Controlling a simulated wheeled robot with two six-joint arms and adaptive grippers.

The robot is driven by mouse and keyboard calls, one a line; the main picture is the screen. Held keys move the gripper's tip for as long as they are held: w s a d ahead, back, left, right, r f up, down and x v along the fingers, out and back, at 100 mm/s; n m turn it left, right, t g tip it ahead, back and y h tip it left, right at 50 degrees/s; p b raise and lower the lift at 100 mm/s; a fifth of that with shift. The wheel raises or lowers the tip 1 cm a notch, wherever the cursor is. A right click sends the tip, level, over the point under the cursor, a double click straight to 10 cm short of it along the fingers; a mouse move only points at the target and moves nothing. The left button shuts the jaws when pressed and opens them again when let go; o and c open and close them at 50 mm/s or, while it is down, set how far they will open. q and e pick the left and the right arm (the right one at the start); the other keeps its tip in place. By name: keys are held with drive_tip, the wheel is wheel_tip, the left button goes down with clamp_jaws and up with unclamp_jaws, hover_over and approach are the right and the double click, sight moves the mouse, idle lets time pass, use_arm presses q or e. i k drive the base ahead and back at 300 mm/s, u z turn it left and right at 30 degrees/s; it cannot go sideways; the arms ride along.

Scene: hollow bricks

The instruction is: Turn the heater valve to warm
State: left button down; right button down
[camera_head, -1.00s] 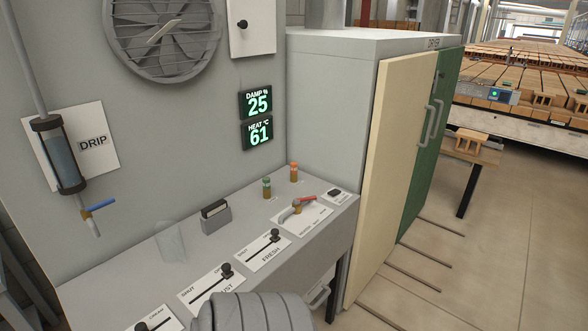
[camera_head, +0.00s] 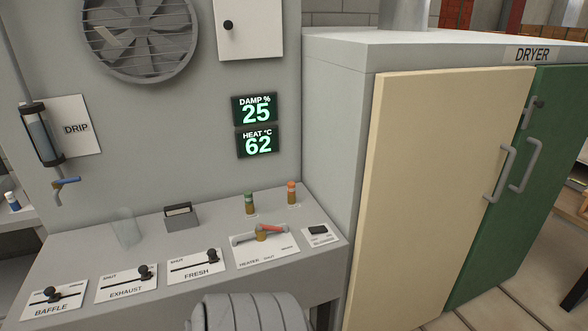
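The heater valve (camera_head: 262,233) sits on a white labelled plate (camera_head: 266,249) at the right part of the grey control bench. It has a brass body and a red handle that points to the right. The plate reads HEATER and SHUT; its other lettering is too small to read. The heat display (camera_head: 257,143) on the wall reads 62, and the damp display (camera_head: 255,110) above it reads 25. A grey ribbed part of my own body shows at the bottom centre. Neither of my grippers is in view.
Baffle (camera_head: 50,298), exhaust (camera_head: 127,284) and fresh (camera_head: 197,267) sliders lie left of the valve. Green-topped (camera_head: 249,204) and orange-topped (camera_head: 292,193) fittings stand behind it. The dryer's cream door (camera_head: 440,200) and green door (camera_head: 510,180) are to the right.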

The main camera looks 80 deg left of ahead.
sight(260, 226)
drive_tip(key=u, duration=0.35)
drive_tip(key=i, duration=1.2)
drive_tip(key=u, duration=1.2)
drive_tip(key=i, duration=0.85)
drive_tip(key=u, duration=0.9)
